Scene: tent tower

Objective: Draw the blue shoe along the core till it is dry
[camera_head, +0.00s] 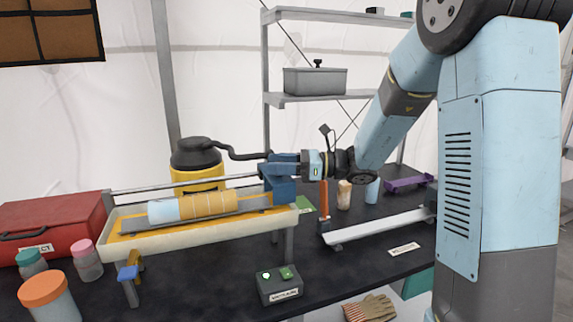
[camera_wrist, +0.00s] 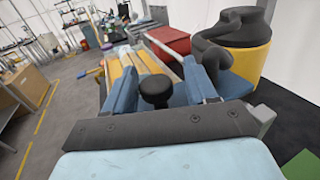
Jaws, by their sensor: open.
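The core (camera_head: 207,206) lies along a pale trough (camera_head: 190,240); its left end is light blue and the rest is tan with yellowish bands. The core also shows in the wrist view (camera_wrist: 140,60). The blue shoe (camera_head: 283,190) is at the trough's right end, partly covered by my gripper. My gripper (camera_head: 272,165) is open just above it. In the wrist view, a black knob (camera_wrist: 156,90) stands between the spread blue fingers; contact cannot be told. A dark hose (camera_head: 235,154) runs from a yellow canister (camera_head: 198,172) toward the shoe.
A metal rail (camera_head: 190,183) runs behind the core. A red case (camera_head: 48,225) and lidded jars (camera_head: 86,259) stand left. A small grey box with buttons (camera_head: 279,287) sits in front. A long pale channel (camera_head: 378,226) lies to the right. Gloves (camera_head: 370,308) lie at the lower edge.

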